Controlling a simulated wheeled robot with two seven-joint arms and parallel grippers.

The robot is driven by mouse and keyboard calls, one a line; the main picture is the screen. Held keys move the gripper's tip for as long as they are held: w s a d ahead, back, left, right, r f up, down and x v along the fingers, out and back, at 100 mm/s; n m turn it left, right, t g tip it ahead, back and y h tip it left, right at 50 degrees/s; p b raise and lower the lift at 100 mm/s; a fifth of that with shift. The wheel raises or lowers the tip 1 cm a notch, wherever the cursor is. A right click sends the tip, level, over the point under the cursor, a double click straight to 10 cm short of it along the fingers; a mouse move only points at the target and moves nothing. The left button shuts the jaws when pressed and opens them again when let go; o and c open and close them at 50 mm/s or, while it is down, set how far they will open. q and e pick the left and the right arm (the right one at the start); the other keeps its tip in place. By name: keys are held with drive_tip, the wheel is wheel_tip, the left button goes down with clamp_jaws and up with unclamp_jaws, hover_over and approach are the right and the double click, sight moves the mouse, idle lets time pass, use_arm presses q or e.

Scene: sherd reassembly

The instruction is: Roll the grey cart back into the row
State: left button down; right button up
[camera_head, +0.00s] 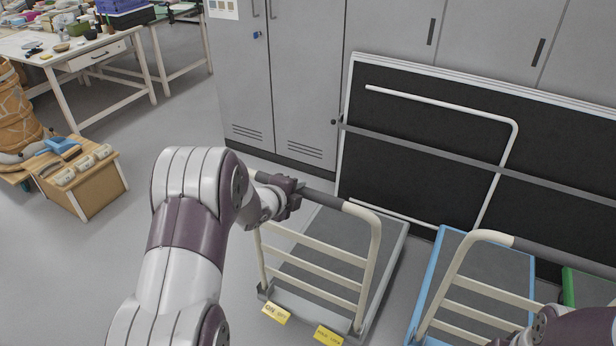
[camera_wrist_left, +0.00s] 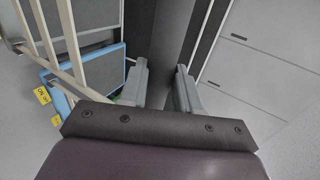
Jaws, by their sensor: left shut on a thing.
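The grey cart (camera_head: 337,229) stands on the floor in the middle of the head view, with a grey deck, a cream tube handle frame and yellow tags low on its near side. My left gripper (camera_head: 289,192) is shut on the dark grip of its handle bar (camera_head: 322,199). In the left wrist view the bar (camera_wrist_left: 174,40) runs between the two fingers of my left gripper (camera_wrist_left: 160,90). A blue-edged cart (camera_head: 487,262) stands to the right, apart from the grey cart. My right gripper is out of the frame; only part of that arm shows at lower right.
A green-edged cart (camera_head: 588,290) shows at the right edge. A black panel with a white frame (camera_head: 420,125) leans before grey cabinets (camera_head: 385,35), behind the carts. A wooden crate (camera_head: 93,190) and a worktable (camera_head: 62,68) stand at left. Floor left of the cart is clear.

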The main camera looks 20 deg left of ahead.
use_arm(q)
drive_tip(key=w, duration=0.6)
drive_tip(key=shift+d, duration=0.25)
drive_tip(key=c, duration=0.5)
unclamp_jaws()
drive_tip(key=p+v, duration=0.2)
drive_tip(key=v, duration=0.8)
drive_tip(key=shift+p, duration=0.35)
